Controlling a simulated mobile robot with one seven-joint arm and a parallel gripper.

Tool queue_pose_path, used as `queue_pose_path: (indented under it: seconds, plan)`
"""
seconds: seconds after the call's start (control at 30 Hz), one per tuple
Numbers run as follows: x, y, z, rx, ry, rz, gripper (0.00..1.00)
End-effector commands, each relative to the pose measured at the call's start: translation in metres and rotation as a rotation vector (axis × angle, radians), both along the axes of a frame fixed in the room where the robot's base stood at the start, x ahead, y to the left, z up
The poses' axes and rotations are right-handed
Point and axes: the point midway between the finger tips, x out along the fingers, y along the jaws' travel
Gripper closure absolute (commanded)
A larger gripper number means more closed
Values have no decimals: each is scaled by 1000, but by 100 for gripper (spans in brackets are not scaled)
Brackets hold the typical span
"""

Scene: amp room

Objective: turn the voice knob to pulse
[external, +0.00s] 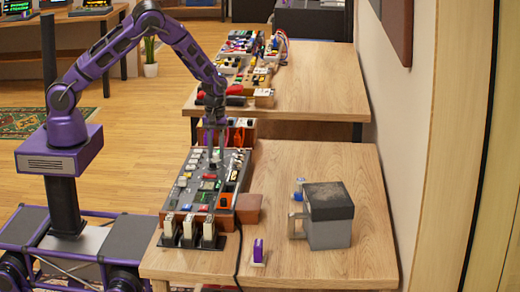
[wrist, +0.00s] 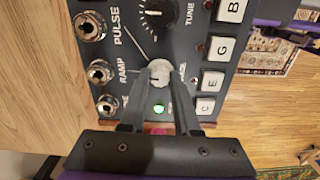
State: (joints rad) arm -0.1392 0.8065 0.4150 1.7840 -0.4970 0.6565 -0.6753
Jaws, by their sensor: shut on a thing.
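The voice knob (wrist: 158,68) is a small light grey knob on a dark panel (external: 226,178). My gripper (wrist: 159,78) is shut on it, one finger on each side. In the external view my gripper (external: 214,150) points down onto the panel's far part. The printed label PULSE (wrist: 122,26) is at the knob's upper left, with a thin line running from it towards the knob. The label RAMP (wrist: 129,68) is to the left, and another label at the lower left is partly hidden. I cannot clearly tell which label the knob's pointer faces.
A black TUNE knob (wrist: 158,12) is close above the voice knob. Silver jacks (wrist: 89,24) line the left, white lettered keys (wrist: 213,80) the right. A green light (wrist: 159,108) glows between my fingers. A grey box with a dark top (external: 328,218) stands right of the panel.

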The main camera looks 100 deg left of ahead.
Motion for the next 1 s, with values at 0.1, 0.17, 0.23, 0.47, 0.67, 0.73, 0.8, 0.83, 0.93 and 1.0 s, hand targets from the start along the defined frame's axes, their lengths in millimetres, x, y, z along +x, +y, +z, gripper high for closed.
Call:
queue_pose_path:
  seconds: [0.1,0.17,0.23,0.47,0.67,0.73,0.8,0.83,0.93,1.0]
  plan:
    - [1,0,-1,0,-2,-63,100]
    - [0,0,-1,-1,-2,-106,100]
    - [0,0,-2,-1,-2,-160,100]
    - [0,0,-1,-1,-2,-359,100]
    - [0,0,-1,-1,-2,-514,100]
    - [0,0,-1,0,-1,-562,100]
    - [0,0,-1,0,-2,-603,100]
    - [0,0,0,0,-2,-618,100]
    - [0,0,0,1,-2,-662,100]
    - [1,0,0,1,-2,-687,100]
